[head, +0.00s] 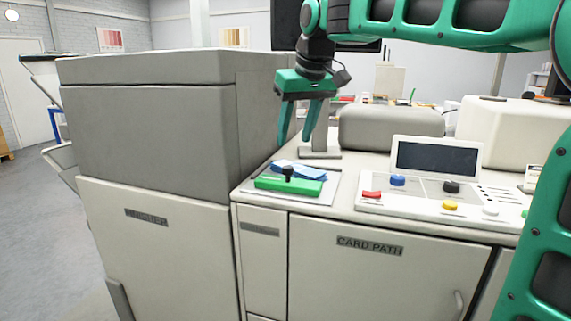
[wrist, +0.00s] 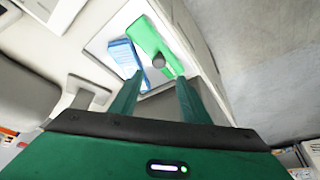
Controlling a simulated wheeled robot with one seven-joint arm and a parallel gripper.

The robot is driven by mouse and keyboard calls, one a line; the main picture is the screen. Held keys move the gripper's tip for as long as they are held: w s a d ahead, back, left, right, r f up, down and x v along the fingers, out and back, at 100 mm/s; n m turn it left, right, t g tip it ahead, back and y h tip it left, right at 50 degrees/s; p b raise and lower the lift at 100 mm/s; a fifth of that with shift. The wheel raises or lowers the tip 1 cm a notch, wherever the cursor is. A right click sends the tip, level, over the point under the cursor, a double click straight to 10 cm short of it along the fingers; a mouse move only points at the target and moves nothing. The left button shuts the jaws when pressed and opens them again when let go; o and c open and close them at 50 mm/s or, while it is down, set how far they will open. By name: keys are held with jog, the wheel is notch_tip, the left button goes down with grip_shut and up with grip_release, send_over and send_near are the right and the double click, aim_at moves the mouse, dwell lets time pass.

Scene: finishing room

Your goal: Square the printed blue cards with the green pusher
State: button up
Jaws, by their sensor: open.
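The printed blue cards (head: 313,171) lie fanned and uneven on a light tray (head: 330,187) at the left end of the counter. The green pusher (head: 272,184), a flat bar with a dark knob, lies along the front of the cards. In the wrist view the blue cards (wrist: 124,56) are left of the green pusher (wrist: 148,37), whose round knob faces the camera. My gripper (head: 304,140) is open and empty, above and behind the tray, with its fingers pointing down. In the wrist view my gripper's fingers (wrist: 158,92) reach toward the tray.
A control panel (head: 440,200) with coloured buttons and a dark screen (head: 437,158) stands right of the tray. A tall grey machine (head: 160,130) rises close on the left. A rounded grey cover (head: 390,128) is behind. The counter's front edge is near the tray.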

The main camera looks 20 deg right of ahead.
aim_at(288, 167)
jog(key=x, duration=1)
jog(key=shift+d, duration=0.1)
